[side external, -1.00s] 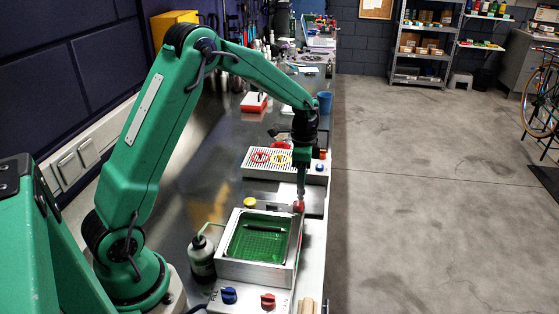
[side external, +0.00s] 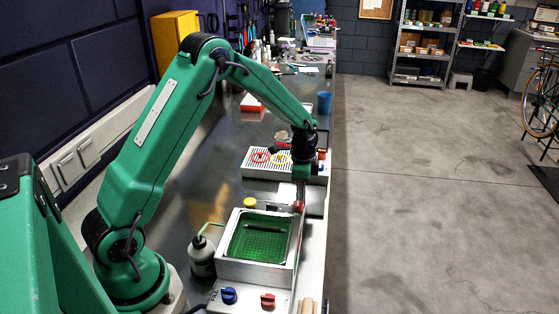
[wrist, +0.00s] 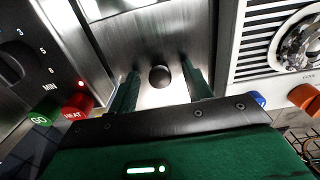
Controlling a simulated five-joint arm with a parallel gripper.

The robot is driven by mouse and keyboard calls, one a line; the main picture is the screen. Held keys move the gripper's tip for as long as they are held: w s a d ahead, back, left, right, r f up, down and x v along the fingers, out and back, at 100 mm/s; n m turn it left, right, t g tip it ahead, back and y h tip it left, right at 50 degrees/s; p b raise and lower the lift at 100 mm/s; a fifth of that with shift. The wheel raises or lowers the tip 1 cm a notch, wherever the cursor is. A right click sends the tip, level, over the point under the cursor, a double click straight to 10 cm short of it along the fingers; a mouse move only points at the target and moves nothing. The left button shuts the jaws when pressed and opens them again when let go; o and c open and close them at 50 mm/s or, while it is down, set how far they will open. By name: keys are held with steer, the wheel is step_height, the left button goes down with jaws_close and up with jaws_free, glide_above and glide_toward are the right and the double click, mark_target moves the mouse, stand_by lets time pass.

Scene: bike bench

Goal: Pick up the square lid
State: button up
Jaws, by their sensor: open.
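The square lid (wrist: 150,50) looks like the brushed metal plate under my gripper in the wrist view, with a dark round knob (wrist: 159,76) on top. Its edges are hard to make out there. In the side view, a pale metal plate (side external: 287,192) beside my gripper seems to be the same lid, partly hidden. My gripper (wrist: 160,72) is open and points down, one finger on each side of the knob, with a gap on both sides. In the side view my gripper (side external: 300,190) is low over the plate, behind the metal-framed tray.
The metal-framed tray with a green inside (side external: 262,266) stands nearer the camera. A white slotted panel (side external: 258,163) is just beyond. A dial box (wrist: 25,60) with a red HEAT button (wrist: 76,107) is at left in the wrist view. A bottle (side external: 202,258) stands by the tray.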

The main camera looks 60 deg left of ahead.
jaws_close()
steer(key=shift+r, duration=0.1)
stand_by(0.3)
step_height(320, 180, up, 10)
stand_by(0.7)
stand_by(0.5)
